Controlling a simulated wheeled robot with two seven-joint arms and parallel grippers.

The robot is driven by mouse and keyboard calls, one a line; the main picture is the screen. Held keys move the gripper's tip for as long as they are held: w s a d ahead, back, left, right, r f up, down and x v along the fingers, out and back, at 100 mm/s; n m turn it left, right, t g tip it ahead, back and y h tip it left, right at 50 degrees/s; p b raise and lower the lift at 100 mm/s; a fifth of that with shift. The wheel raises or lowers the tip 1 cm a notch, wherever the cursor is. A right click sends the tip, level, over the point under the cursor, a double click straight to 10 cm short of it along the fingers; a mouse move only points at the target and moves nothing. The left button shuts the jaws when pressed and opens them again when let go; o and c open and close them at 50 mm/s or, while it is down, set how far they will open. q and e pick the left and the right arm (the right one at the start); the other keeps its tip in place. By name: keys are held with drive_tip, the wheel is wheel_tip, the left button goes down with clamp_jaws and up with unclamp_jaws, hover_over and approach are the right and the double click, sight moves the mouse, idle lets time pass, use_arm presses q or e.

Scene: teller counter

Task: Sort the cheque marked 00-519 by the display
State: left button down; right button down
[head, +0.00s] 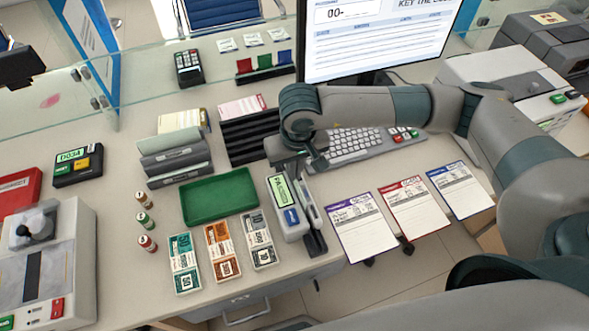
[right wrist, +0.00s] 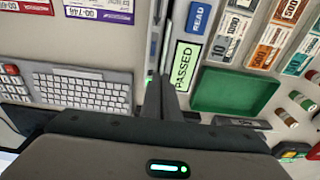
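Three cheques lie in a row on the counter's front edge: a purple-banded one (head: 362,228), a red-banded one (head: 417,207) and a blue-banded one (head: 461,191). Their numbers are too small in the head view; the purple one reads 00-746 in the right wrist view (right wrist: 98,14). I cannot tell which is 00-519. The grey reader (head: 291,229) has a green display saying PASSED (right wrist: 184,66) and a blue READ button. My right gripper (right wrist: 165,84) points down by the reader's slot, fingers together. I see no cheque clearly between them. My left gripper is not in view.
A black slotted rack (head: 250,137) and grey trays (head: 170,160) stand behind the green tray (head: 219,198). The keyboard (head: 354,147) lies under my right arm, before the monitor (head: 378,38).

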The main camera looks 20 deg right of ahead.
drive_tip(key=shift+r, duration=0.25)
idle(0.3)
wheel_tip(320, 180, up, 11)
drive_tip(key=p, duration=0.2)
drive_tip(key=shift+p, duration=0.35)
idle(1.8)
idle(0.4)
drive_tip(key=s+d+b, duration=0.3)
drive_tip(key=s+d, duration=0.1)
drive_tip(key=d, duration=0.2)
drive_tip(key=shift+s+r, duration=0.15)
drive_tip(key=shift+s, duration=0.1)
drive_tip(key=shift+a, duration=0.1)
